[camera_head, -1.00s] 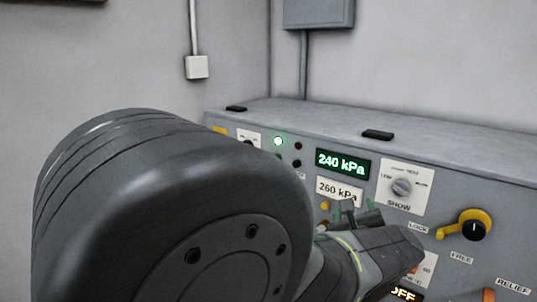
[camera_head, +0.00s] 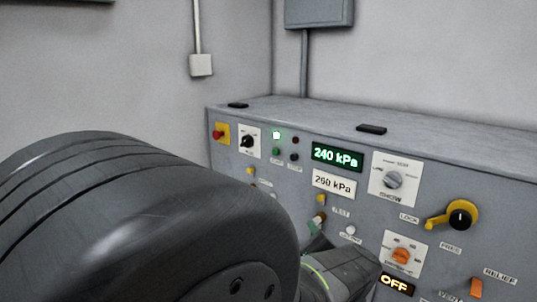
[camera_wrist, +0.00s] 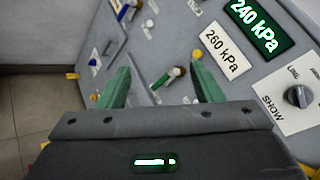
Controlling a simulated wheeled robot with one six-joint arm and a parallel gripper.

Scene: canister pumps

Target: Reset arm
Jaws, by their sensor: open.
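My gripper (camera_wrist: 162,88) is open and empty in the wrist view. Its two green fingers stand apart in front of the grey control panel (camera_wrist: 180,35). A toggle with a green tip (camera_wrist: 168,76) shows between the fingers, and I cannot tell how far off it is. In the head view my dark arm covers the lower left, and the fingers are mostly hidden behind my wrist. The green display (camera_head: 337,157) reads 240 kPa, above a white label (camera_head: 333,184) reading 260 kPa.
A grey box (camera_head: 319,12) hangs on the wall behind. The air above the panel top is clear.

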